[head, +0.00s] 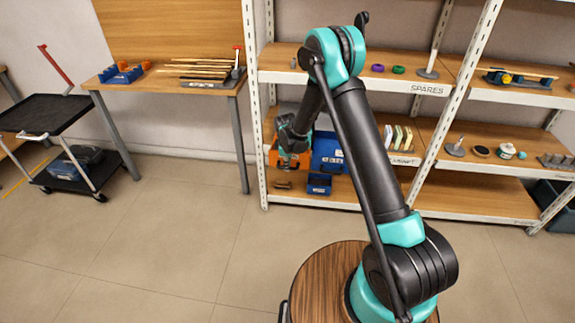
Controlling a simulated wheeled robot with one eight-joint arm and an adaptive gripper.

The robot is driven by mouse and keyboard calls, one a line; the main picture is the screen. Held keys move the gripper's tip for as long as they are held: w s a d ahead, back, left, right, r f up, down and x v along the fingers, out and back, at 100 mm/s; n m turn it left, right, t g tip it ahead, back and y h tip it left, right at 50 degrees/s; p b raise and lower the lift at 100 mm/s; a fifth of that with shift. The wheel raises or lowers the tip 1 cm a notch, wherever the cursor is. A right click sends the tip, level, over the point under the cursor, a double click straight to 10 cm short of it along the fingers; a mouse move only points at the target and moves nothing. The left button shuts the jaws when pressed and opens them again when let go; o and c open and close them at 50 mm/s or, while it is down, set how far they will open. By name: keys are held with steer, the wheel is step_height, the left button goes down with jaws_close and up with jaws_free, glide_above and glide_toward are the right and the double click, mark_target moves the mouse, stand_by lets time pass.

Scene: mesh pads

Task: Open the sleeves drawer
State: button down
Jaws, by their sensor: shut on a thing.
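My gripper (288,161) is small in the head view, at the lower part of the shelving, pointing down in front of an orange drawer (274,159). It looks shut at the front of that drawer; the handle is hidden by the fingers. Next to it on the right is a blue drawer or bin (326,150). A smaller blue drawer or box (319,184) sits lower, near the bottom shelf's front. No label reading "sleeves" can be made out, so I cannot tell which drawer bears that name.
The white-framed shelving (430,88) holds small parts; one edge is labelled SPARES. A wooden bench (215,92) with tools and a blue-and-orange box stands left. A black cart (45,112) is at far left. The floor (175,225) before the shelves is clear.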

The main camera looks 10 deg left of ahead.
steer(key=c, duration=1.5)
jaws_free()
steer(key=shift+c, duration=0.2)
step_height(320, 180, up, 12)
steer(key=s, duration=0.2)
steer(key=shift+s, duration=0.15)
steer(key=s+d+r+m+t, duration=0.1)
steer(key=s+d+r+m, duration=0.4)
steer(key=d, duration=0.4)
steer(key=s+d+r+m, duration=0.3)
steer(key=s+d+r, duration=0.2)
steer(key=s+d, duration=0.3)
steer(key=s+d+m, duration=0.4)
steer(key=s+d, duration=0.2)
steer(key=s, duration=0.3)
steer(key=s+d+m+t, duration=0.1)
steer(key=s+d+m, duration=0.4)
steer(key=s, duration=0.4)
steer(key=shift+d+f, duration=0.45)
steer(key=shift+d, duration=0.15)
